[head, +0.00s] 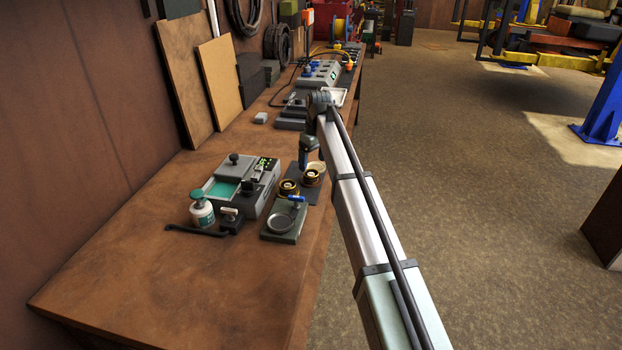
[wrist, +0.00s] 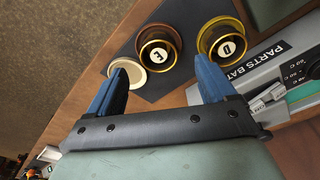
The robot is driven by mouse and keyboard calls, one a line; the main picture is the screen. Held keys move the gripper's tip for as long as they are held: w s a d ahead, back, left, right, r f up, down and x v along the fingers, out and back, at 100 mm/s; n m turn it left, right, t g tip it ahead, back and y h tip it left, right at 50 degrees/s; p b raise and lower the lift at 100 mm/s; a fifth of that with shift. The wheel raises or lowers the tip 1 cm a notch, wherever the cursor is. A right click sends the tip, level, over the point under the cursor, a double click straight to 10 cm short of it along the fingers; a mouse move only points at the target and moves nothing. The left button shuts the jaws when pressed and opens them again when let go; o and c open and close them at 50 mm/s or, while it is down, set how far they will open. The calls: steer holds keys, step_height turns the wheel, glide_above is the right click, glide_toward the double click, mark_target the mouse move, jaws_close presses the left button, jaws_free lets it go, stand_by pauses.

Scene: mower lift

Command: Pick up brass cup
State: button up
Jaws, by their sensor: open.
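Two brass cups stand on a dark mat (wrist: 150,92) in the wrist view: one marked E (wrist: 158,55) and one marked D (wrist: 228,44). In the head view they appear as a nearer brass cup (head: 288,188) and a farther one (head: 311,178). A cream round piece (wrist: 130,66) lies beside the E cup, partly behind a finger. My gripper (wrist: 161,66) is open and empty, its blue fingers spread, with the E cup showing beyond the gap between them. In the head view my gripper (head: 305,160) hangs above the far end of the mat.
A grey parts machine (head: 238,185) stands left of the cups. A green plate with a blue-handled tool (head: 286,219) is just in front. A white-green bottle (head: 202,209) stands farther left. The bench front (head: 190,290) is clear.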

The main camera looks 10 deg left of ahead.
mark_target(311, 174)
steer(key=shift+w+a+f, duration=0.1)
steer(key=shift+w+f, duration=0.05)
steer(key=shift+f, duration=0.85)
steer(key=shift+w+a+f, duration=0.1)
steer(key=shift+a+f, duration=0.05)
steer(key=shift+f, duration=0.8)
steer(key=shift+w+a+f, duration=0.1)
steer(key=shift+w+f, duration=0.05)
steer(key=shift+f, duration=0.85)
steer(key=shift+c, duration=0.5)
steer(key=c, duration=1)
steer(key=shift+r, duration=0.15)
